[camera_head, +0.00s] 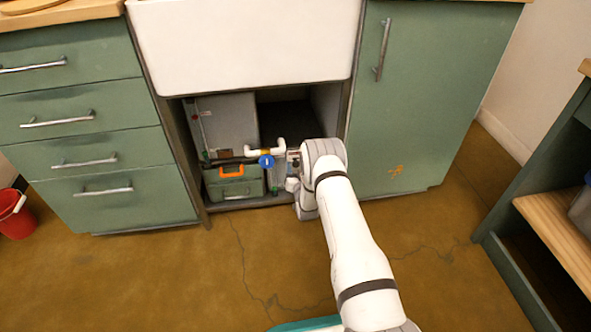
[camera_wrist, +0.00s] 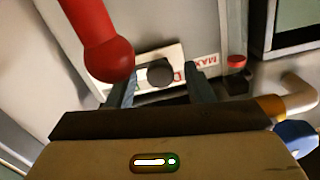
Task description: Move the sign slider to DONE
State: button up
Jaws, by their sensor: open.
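A white sign plate (camera_wrist: 146,58) shows in the wrist view on a grey surface, with a dark round knob (camera_wrist: 160,73) on its face. A piece of red lettering shows just right of the knob; the rest of the wording is hidden, so I cannot read the slider's setting. My gripper (camera_wrist: 162,88) is open, with one dark finger to the left of the knob and one to the right. I cannot tell whether either finger touches it. In the head view my arm reaches into the opening under the sink, and its wrist hides the fingertips and the sign.
A red rounded handle (camera_wrist: 108,55) hangs close over the sign's left part. A red knob (camera_wrist: 236,62) is at the right. A white pipe (camera_head: 252,152) with a blue valve (camera_head: 266,161) runs left of my wrist, above a green toolbox (camera_head: 236,188) with an orange handle.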

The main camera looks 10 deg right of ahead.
jog(key=shift+w, duration=0.65)
grip_shut()
